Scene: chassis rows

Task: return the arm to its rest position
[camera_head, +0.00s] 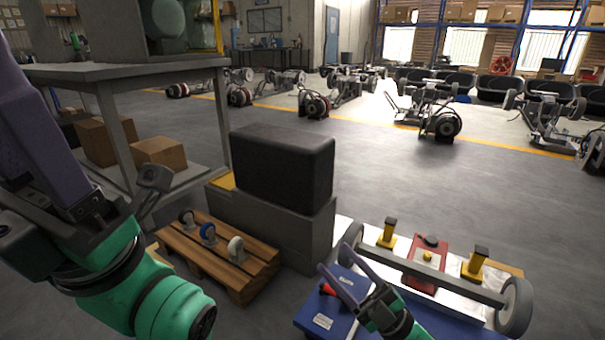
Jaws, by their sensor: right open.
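My right gripper (334,257) is in the lower middle of the head view, its two purple fingers apart with nothing seen between them. It is over the left part of a blue surface (311,313), near a red-handled item (328,289). Its green wrist (397,322) comes in from the bottom edge. My left arm, green and purple (172,302), fills the left side of the view, bent. I cannot make out its fingers.
A wheeled chassis (442,287) with yellow posts and a red part lies right of my right gripper. A black box (283,166) sits on a grey block (262,221). A wooden pallet (226,279) holds several casters. A grey table (125,70) stands left.

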